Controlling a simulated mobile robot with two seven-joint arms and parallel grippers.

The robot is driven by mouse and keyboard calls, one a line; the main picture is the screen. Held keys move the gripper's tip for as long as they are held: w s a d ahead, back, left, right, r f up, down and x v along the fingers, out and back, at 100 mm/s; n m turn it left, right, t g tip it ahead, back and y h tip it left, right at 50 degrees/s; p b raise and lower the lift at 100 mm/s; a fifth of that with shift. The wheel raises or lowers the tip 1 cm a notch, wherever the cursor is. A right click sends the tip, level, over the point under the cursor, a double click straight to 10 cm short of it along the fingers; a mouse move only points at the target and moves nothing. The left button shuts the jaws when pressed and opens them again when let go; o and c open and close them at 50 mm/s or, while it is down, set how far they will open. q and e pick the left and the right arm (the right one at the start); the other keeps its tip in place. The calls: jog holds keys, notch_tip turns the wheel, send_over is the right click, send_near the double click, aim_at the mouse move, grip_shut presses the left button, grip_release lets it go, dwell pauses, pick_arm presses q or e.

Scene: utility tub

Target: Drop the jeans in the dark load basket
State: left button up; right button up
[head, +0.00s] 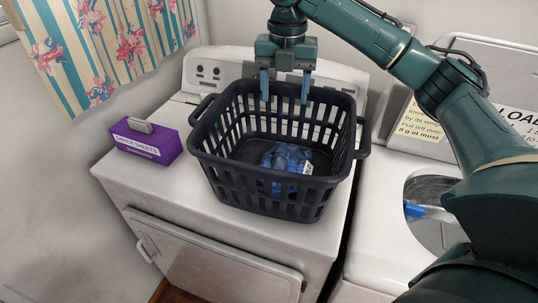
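The dark load basket (271,186) stands upright on top of a white dryer in the head view. Blue crumpled cloth, which looks like the jeans (286,160), lies inside on the basket's floor, with a small white tag showing. My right gripper (286,92) points down over the basket's back rim. Its two blue fingers are spread apart with nothing between them, and it is apart from the jeans. The basket's slatted front wall partly hides the cloth. My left gripper is not in view.
A purple dryer sheets box (147,141) sits on the dryer's (127,186) left side. The control panel is behind the basket. To the right is a white washer (385,244) with a round opening, a blue item and printed signs. A flowered curtain hangs at upper left.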

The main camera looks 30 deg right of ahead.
notch_tip(320, 180, up, 13)
dwell(0.8)
dwell(0.4)
